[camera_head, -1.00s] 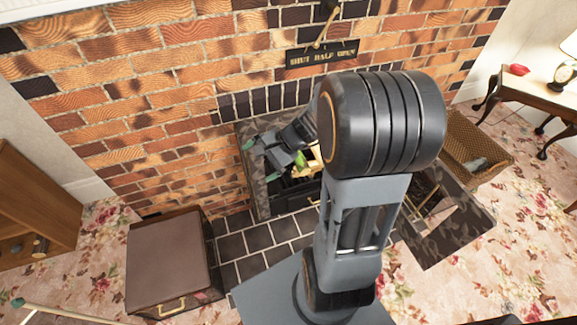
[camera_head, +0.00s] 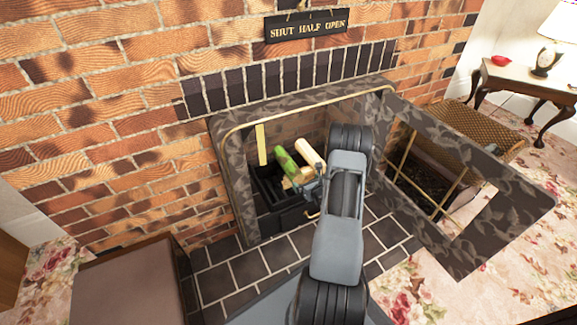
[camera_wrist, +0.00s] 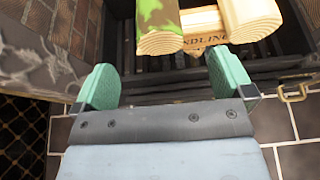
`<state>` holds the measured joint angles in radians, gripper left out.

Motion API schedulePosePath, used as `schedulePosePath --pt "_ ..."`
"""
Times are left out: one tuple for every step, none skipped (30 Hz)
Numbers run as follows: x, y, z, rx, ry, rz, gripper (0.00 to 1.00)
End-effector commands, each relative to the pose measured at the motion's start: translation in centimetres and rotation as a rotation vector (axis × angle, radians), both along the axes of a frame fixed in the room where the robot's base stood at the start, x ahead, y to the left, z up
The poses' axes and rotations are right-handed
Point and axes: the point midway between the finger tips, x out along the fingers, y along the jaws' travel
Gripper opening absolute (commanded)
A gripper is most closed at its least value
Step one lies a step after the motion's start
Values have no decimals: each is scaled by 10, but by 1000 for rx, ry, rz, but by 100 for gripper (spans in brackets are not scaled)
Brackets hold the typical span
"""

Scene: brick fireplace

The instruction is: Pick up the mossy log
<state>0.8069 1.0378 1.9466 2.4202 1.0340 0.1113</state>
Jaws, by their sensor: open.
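The mossy log (camera_head: 288,162), bright green with a pale cut end, lies in the grate inside the fireplace. In the wrist view the mossy log (camera_wrist: 157,20) shows its cut end, with green patches on pale wood. My gripper (camera_wrist: 163,80) is open and empty, its two green fingertips spread wide. The log end is ahead of the fingertips, between them from side to side, and nothing touches it. In the head view my gripper (camera_head: 312,188) is just in front of the logs, partly hidden by my arm.
A plain log (camera_head: 308,153) lies right of the mossy one. A lettered kindling block (camera_wrist: 204,22) sits between them. The fireplace frame (camera_head: 232,170) borders the opening, and its glazed door (camera_head: 485,215) stands swung out to the right. A brown box (camera_head: 125,290) stands at front left.

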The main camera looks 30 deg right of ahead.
Motion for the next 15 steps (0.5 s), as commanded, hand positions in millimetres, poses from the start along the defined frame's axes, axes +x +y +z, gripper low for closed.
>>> schedulePosePath --pt "10 1 -7 -2 -1 5 99" --pt "15 0 -8 -2 -2 5 99" --pt "21 0 -11 -2 -1 6 99" --pt "25 0 -12 -3 -1 7 99" --pt "29 -1 -14 -3 0 7 99" --pt "33 -2 -16 -3 -1 7 99" --pt "36 -2 -17 -2 1 6 99" --pt "38 -3 -18 -2 1 6 99" --pt "41 -3 -18 -2 1 5 99" --pt "43 -4 -18 -2 0 5 99" --pt "44 -4 -19 -2 0 4 99" --pt "45 -4 -19 -1 1 4 99" --pt "46 -5 -19 -1 1 4 99" --pt "47 -5 -20 -2 1 3 99" --pt "50 -6 -22 -2 0 3 99"
